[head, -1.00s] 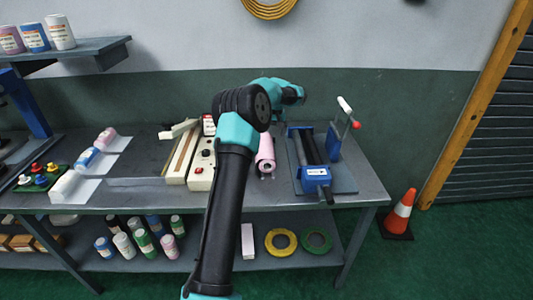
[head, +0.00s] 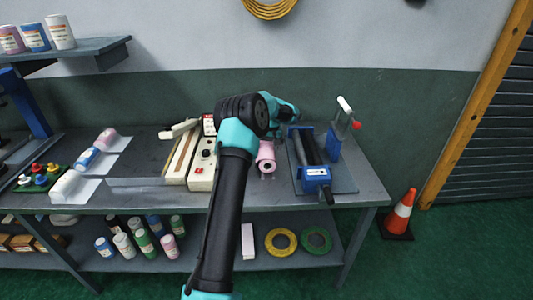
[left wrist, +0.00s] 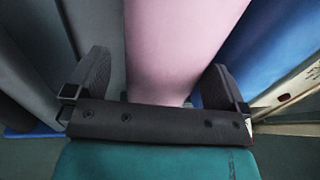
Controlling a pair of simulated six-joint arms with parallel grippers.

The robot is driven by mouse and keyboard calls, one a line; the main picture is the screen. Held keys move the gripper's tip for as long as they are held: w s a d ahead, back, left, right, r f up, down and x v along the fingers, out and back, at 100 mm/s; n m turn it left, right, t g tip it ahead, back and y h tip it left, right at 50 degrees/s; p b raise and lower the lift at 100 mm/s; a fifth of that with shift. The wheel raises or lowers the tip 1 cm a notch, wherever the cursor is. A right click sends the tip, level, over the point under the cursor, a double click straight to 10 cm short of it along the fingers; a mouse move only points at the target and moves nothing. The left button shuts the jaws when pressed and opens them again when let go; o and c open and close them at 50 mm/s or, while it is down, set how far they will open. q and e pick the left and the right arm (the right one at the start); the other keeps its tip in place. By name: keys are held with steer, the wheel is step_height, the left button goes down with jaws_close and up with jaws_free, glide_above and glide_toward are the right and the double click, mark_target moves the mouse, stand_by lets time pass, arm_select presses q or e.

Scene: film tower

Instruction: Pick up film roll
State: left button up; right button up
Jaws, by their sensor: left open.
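A pink film roll (head: 266,155) is on the table, just left of the blue roller machine, partly hidden behind my arm. My left gripper (head: 292,112) is above and behind it in the head view, its fingers hard to make out there. In the left wrist view, the gripper (left wrist: 157,83) is open, with one dark finger on each side. A large pink surface (left wrist: 175,45) shows between and beyond the fingers. I cannot tell whether they touch it. My right gripper is not in view.
The blue roller machine (head: 317,174) is close on the right and the cream sealer box (head: 203,165) on the left. Pink, blue and white rolls (head: 87,158) lie at the table's left. The tabletop between these rolls and the sealer is mostly clear.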

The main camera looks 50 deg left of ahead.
arm_select(q)
steer(key=f, duration=0.3)
steer(key=shift+s+a+f, duration=0.15)
steer(key=shift+a, duration=0.05)
steer(key=c, duration=1.3)
steer(key=shift+r, duration=0.25)
